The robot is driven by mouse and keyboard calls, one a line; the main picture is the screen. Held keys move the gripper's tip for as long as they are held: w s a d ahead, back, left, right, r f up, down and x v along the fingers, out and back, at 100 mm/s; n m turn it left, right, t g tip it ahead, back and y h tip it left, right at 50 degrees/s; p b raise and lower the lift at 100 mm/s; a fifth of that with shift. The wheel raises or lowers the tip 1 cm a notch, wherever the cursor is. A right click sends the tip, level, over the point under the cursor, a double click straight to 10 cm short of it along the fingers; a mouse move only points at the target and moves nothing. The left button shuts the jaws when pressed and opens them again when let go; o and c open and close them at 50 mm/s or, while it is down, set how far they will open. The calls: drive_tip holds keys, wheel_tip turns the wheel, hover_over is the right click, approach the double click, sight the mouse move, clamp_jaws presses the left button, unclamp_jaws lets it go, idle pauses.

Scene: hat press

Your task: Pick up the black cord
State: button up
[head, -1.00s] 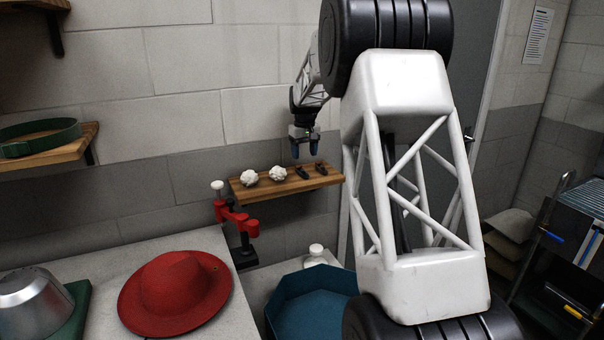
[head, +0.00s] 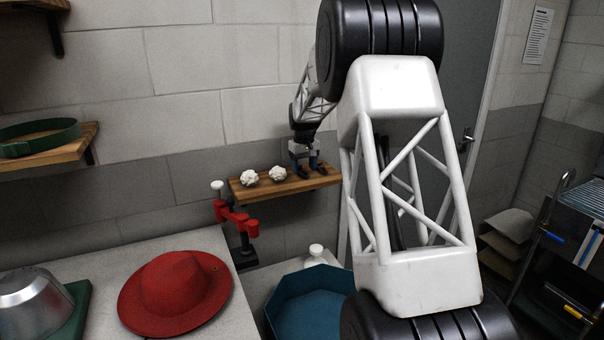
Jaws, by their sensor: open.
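My gripper (head: 307,166) is open and points down at the right half of a small wooden shelf (head: 262,190) on the wall. Nothing is seen lifted off the shelf.
Two white bundles (head: 249,177) (head: 278,174) lie on the shelf left of my gripper. A red clamp-like tool (head: 238,218) stands below the shelf's left end. A red hat (head: 176,293) is on the table, with a blue octagonal bin (head: 312,300) beside it.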

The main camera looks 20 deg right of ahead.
drive_tip(key=shift+f, duration=0.75)
drive_tip(key=c, duration=1)
drive_tip(key=shift+r, duration=1.7)
drive_tip(key=shift+s+r, duration=0.15)
drive_tip(key=shift+s, duration=0.1)
drive_tip(key=s+a+r, duration=0.1)
drive_tip(key=s+a, duration=0.3)
drive_tip(key=s, duration=1.1)
drive_tip(key=shift+a+r, duration=0.15)
drive_tip(key=shift+a, duration=0.05)
